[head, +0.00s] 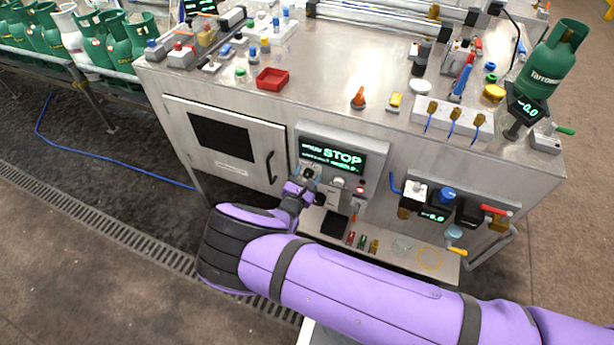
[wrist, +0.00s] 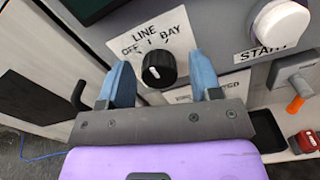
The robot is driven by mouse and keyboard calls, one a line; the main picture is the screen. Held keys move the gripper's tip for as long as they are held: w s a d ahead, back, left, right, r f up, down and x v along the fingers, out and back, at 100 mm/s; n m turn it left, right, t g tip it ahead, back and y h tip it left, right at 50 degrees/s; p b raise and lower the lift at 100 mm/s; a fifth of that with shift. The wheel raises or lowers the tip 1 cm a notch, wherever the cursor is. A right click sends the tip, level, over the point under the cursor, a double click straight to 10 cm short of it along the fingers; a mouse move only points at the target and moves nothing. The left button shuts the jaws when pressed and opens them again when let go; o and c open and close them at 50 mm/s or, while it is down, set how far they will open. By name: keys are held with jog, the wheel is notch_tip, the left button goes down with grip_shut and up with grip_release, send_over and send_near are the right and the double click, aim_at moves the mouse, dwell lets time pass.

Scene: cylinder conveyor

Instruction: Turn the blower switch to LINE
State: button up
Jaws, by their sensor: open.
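The blower switch (wrist: 159,70) is a round black knob on the grey panel, with a short white mark on the left part of its face. Its white label plate (wrist: 148,35) reads LINE, OFF and BAY above the knob. I cannot tell for sure which word the mark points to. My gripper (wrist: 161,62) is open, with one blue finger on each side of the knob. Visible gaps separate the fingers from it, and nothing is held. In the head view my gripper (head: 304,183) is at the panel's lower left and largely hides the switch.
A display (head: 332,155) above the switch shows STOP. A white START button (wrist: 284,22) is to its right. A grey lever with an orange tip (wrist: 296,104) and a red switch (wrist: 308,141) lie farther right. A cabinet door (head: 225,140) with a black handle is at left.

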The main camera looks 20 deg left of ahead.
jog(key=s, duration=1)
jog(key=shift+s+a, duration=0.3)
jog(key=shift+a, duration=0.1)
